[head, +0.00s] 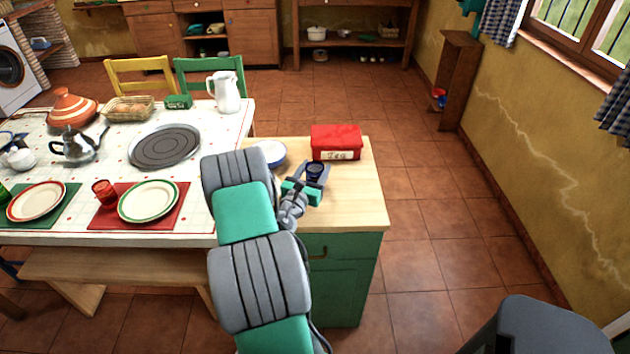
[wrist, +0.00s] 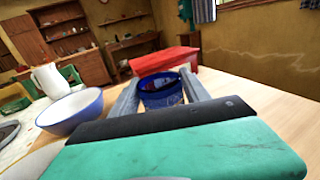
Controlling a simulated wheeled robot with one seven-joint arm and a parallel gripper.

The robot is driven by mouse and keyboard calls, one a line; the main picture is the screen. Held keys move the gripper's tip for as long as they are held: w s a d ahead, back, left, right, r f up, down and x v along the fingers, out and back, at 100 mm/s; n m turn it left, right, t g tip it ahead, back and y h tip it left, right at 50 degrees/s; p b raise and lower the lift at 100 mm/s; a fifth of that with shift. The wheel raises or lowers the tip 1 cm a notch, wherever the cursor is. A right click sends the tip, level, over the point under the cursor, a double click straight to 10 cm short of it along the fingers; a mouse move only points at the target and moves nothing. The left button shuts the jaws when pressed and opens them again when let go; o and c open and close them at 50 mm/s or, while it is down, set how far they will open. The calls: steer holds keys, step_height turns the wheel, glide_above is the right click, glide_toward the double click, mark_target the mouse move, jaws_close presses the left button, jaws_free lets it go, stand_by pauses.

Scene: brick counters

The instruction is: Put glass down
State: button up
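A dark blue glass (wrist: 161,92) sits between the two grey fingers of my gripper (wrist: 160,95) in the wrist view. The fingers press along both of its sides, so the gripper appears shut on it. In the head view the blue glass (head: 315,169) shows at the tip of my gripper (head: 314,178), over the wooden top of the green cabinet (head: 355,200). The glass looks upright. Its base is hidden, so I cannot tell whether it touches the top.
A red box (head: 336,141) stands just behind the glass. A white and blue bowl (head: 270,152) is to its left, partly behind my arm. The set table (head: 200,215) adjoins the cabinet on the left. The right front of the wooden top is clear.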

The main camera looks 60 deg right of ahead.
jaws_close()
stand_by(0.3)
